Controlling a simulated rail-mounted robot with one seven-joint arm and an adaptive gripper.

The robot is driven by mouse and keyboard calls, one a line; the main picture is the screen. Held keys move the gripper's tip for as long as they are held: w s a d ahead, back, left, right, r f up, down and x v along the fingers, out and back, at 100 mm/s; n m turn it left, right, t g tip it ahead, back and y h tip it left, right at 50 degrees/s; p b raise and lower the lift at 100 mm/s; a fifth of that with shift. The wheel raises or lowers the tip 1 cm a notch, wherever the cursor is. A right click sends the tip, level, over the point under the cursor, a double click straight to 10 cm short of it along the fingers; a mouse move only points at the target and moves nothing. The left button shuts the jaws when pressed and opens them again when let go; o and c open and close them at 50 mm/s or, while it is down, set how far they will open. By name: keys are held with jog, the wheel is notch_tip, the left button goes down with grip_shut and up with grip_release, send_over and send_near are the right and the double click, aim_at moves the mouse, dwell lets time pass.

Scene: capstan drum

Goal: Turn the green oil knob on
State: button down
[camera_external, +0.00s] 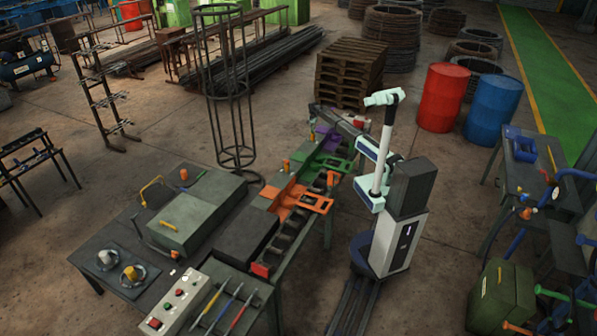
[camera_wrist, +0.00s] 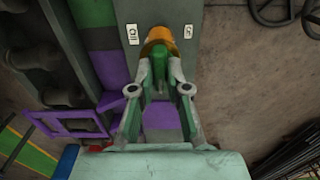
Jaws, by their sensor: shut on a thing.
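In the wrist view, the green oil knob (camera_wrist: 158,62) sits at the top middle, against a round orange-gold base (camera_wrist: 158,40) on a grey-green panel. Its green grip points down the picture, toward my gripper. My gripper (camera_wrist: 159,76) is shut on the knob, one finger on each side. The fingers partly cover the knob's sides. An oil-can label (camera_wrist: 132,34) is left of the base and another label (camera_wrist: 178,40) is right of it. In the external view, my arm reaches toward the far end of the long machine; I cannot make out the knob there.
A purple block (camera_wrist: 160,118) lies beneath my fingers, with a purple frame (camera_wrist: 72,123) to the left. Dark machine rollers are at the upper left. In the external view, a pallet stack (camera_external: 347,72), a red drum (camera_external: 443,97) and a blue drum (camera_external: 492,108) stand beyond my arm.

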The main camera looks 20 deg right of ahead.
dwell(0.3)
jog(key=c, duration=1.1)
grip_release()
jog(key=shift+c, duration=0.2)
notch_tip(320, 180, up, 12)
